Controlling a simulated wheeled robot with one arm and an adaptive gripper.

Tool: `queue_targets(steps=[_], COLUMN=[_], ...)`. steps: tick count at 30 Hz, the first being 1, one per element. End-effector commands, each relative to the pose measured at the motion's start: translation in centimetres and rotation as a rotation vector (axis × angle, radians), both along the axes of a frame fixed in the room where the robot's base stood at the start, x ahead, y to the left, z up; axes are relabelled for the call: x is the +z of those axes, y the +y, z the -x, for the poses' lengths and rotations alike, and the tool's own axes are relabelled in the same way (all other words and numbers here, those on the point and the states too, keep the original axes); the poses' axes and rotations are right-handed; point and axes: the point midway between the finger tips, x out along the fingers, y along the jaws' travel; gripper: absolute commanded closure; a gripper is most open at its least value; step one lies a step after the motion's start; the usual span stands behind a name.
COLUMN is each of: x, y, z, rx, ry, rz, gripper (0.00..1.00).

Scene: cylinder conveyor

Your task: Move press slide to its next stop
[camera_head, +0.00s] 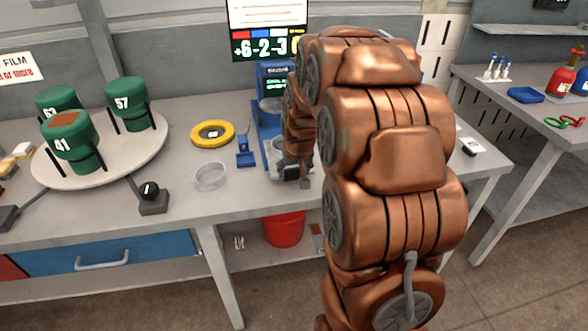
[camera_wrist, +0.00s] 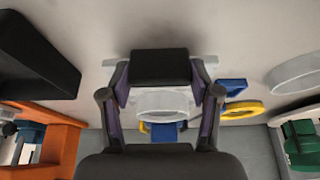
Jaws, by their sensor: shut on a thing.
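The blue press (camera_head: 272,75) stands at the back of the bench, partly hidden by my arm. The press slide (camera_head: 274,158) is at its front, largely covered by my wrist. In the wrist view, the slide's black block (camera_wrist: 160,66) sits between the two fingers of my gripper (camera_wrist: 159,82), which is shut on it. A clear, pale round piece (camera_wrist: 165,102) shows just past the block, between the fingers. My gripper is low at the press front in the head view (camera_head: 293,172). Its exact contact is hidden there.
A round tray (camera_head: 110,172) with green numbered cylinders (camera_head: 70,140) stands at left. A red bucket (camera_head: 284,230) is below the bench.

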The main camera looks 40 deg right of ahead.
Motion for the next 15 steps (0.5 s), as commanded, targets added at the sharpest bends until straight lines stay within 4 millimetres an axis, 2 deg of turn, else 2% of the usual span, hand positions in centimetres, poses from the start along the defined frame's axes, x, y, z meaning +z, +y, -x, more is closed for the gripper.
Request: queue_targets(steps=[5,6,12,15], x=[-0.14,-0.15,-0.13,-0.11], y=[0.15,0.17,0.14,0.10], z=[0.35,0.37,0.28,0.25], rx=[0.000,0.001,0.001,0.000], ry=[0.012,0.012,0.010,0.008], rz=[-0.005,-0.005,-0.004,-0.004], gripper=[1.00,0.36,0.15,0.12])
